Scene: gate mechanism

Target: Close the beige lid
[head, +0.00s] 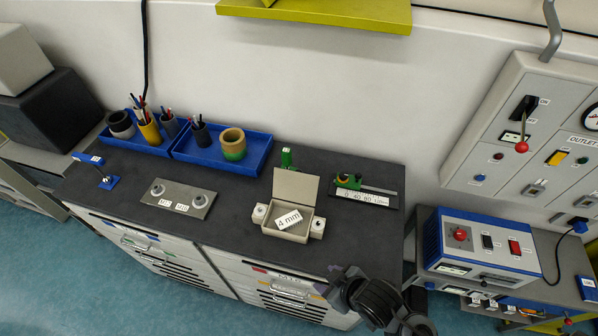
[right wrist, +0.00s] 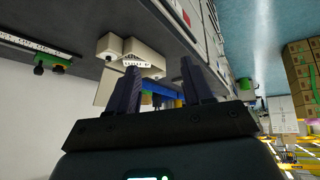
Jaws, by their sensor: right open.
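The beige lid (head: 296,186) stands raised, roughly upright, at the back edge of a small beige box (head: 270,228) on the dark worktop. My left gripper is not in view.
A small green item (head: 287,158) stands just behind the lid. A green-and-black gauge with a scale (head: 364,191) lies to the right. A grey plate with two knobs (head: 178,199) lies left. Blue trays (head: 249,162) with cups are at the back left.

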